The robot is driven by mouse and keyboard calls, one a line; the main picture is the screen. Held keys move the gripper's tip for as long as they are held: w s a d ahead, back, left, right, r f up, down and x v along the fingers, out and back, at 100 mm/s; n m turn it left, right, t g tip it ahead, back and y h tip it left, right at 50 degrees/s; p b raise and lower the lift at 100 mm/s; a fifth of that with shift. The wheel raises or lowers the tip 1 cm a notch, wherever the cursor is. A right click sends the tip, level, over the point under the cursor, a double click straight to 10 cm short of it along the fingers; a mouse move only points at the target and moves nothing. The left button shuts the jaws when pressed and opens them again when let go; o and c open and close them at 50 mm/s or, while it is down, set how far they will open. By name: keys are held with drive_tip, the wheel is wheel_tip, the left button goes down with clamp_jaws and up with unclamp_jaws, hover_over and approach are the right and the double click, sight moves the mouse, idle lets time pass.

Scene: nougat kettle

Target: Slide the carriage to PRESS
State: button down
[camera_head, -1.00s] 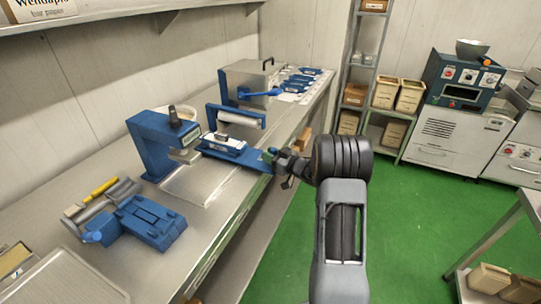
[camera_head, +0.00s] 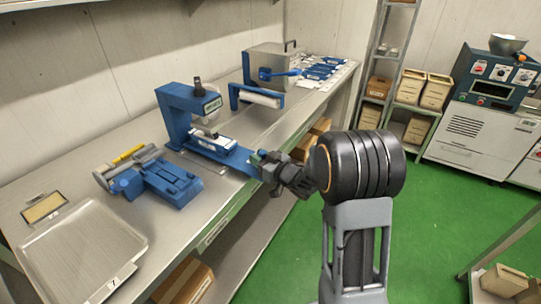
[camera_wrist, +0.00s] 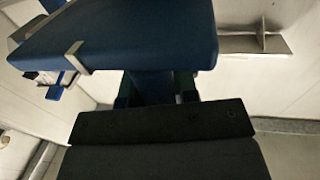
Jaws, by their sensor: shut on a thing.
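The carriage (camera_head: 213,143) is a blue slide with a white-topped block, on the bench in the head view. Its block sits under the head of the blue press frame (camera_head: 172,112), with the press's grey ram just above it; I cannot tell whether they touch. A blue arm of the carriage runs right, towards the bench's front edge. My gripper (camera_head: 266,166) is shut on the outer end of that arm; the fingers partly hide the grip. In the wrist view, a large blue part (camera_wrist: 125,38) lies just beyond my dark gripper.
A blue frame with a white roller (camera_head: 258,97) stands beyond the press. A blue fixture (camera_head: 158,182) with a yellow-handled tool lies left, nearer me. A metal tray (camera_head: 85,245) is at front left. Green floor (camera_head: 430,215) is open beside the bench.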

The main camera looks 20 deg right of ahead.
drive_tip(key=shift+s+a, duration=0.55)
drive_tip(key=shift+a, duration=0.15)
drive_tip(key=shift+f, duration=0.1)
drive_tip(key=c, duration=1.1)
unclamp_jaws()
drive_tip(key=shift+s+a, duration=0.15)
drive_tip(key=shift+o, duration=1.1)
drive_tip(key=shift+d, duration=0.2)
drive_tip(key=shift+s+d, duration=0.1)
drive_tip(key=b+v, duration=0.1)
drive_tip(key=v, duration=1.2)
drive_tip(key=shift+s, duration=0.25)
drive_tip(key=shift+d, duration=0.1)
